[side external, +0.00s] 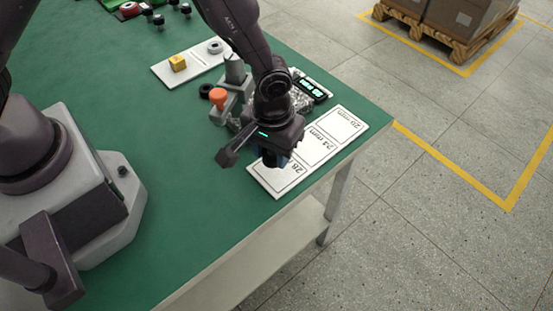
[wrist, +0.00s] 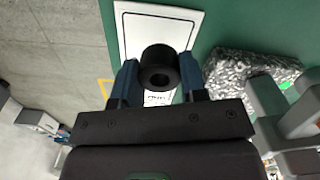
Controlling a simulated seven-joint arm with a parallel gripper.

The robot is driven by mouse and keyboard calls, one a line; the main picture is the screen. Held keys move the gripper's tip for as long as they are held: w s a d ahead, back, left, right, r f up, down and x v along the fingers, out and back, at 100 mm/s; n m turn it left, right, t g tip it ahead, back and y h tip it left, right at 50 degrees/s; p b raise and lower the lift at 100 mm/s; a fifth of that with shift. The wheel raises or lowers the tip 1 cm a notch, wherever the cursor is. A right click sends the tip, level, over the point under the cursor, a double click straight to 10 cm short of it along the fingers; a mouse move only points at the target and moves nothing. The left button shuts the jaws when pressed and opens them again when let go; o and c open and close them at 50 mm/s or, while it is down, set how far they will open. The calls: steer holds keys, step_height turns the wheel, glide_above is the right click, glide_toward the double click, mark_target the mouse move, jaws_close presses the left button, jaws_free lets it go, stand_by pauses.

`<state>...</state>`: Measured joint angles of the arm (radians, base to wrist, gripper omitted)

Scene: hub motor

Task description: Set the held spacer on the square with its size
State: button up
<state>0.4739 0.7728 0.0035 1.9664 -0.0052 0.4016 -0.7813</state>
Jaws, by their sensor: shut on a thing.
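My gripper (wrist: 158,78) is shut on a black ring-shaped spacer (wrist: 159,66), held between its blue fingertips in the wrist view. The white card (side external: 320,145) has a row of outlined squares marked 20 mm, 23 mm and 28, with the 28 square (side external: 279,178) nearest the camera. In the side view my gripper (side external: 269,160) is over the 28 end of the card and hides part of it; the spacer is not clearly visible there. In the wrist view the spacer is in front of the card (wrist: 160,22). I cannot tell its height above the card.
The table edge borders the card.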

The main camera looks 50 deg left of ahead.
steer(key=shift+w+d+f, duration=0.1)
steer(key=shift+w+f, duration=0.15)
steer(key=shift+f, duration=0.05)
steer(key=shift+w+f, duration=0.1)
steer(key=shift+f, duration=1.55)
steer(key=o, duration=1)
steer(key=shift+f, duration=0.15)
